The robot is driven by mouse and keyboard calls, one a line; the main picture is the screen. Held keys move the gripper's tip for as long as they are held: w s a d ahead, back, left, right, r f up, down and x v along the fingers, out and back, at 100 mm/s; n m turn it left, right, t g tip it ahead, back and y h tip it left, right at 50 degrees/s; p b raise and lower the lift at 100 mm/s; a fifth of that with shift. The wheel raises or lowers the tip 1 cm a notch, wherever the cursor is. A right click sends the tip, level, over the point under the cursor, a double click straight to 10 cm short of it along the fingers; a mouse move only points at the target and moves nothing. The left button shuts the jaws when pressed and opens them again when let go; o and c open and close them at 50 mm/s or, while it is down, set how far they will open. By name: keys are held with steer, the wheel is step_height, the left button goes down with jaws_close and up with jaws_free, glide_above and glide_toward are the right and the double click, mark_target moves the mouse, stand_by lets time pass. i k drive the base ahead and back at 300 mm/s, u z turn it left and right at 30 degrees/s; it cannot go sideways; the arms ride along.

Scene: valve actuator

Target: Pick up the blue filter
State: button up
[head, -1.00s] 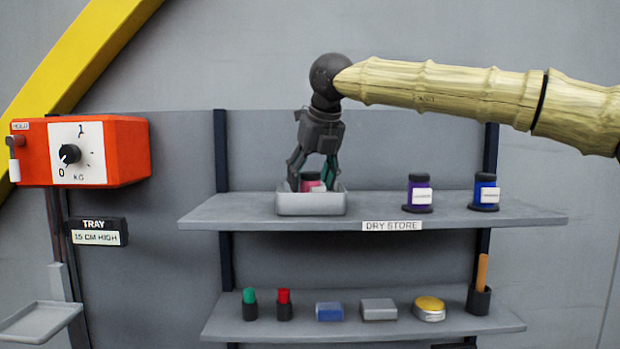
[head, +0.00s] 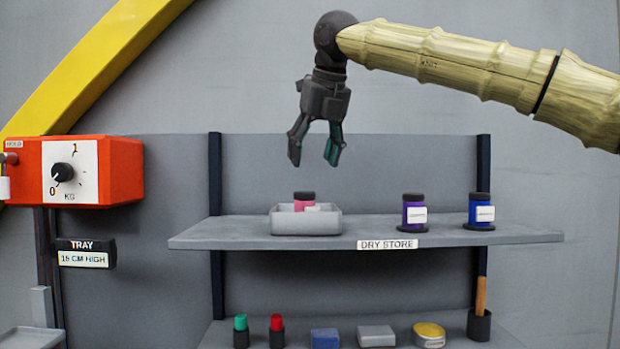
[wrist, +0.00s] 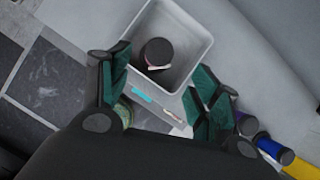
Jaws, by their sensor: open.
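The blue filter (head: 481,210) stands upright at the right end of the upper shelf, with a black cap, a black base and a white label. It also shows in the wrist view (wrist: 268,146) at the lower right. My gripper (head: 314,160) is open and empty, above the grey bin and well left of the blue filter. In the wrist view its fingers (wrist: 160,100) are spread over the bin, with nothing between them held.
A grey bin (head: 305,224) on the upper shelf (head: 240,233) holds a pink, dark-capped container (head: 304,203). A purple filter (head: 414,210) stands just left of the blue one. Several small items stand on the lower shelf. An orange scale box (head: 115,170) is at left.

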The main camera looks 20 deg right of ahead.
mark_target(480, 212)
steer(key=z, duration=1.4)
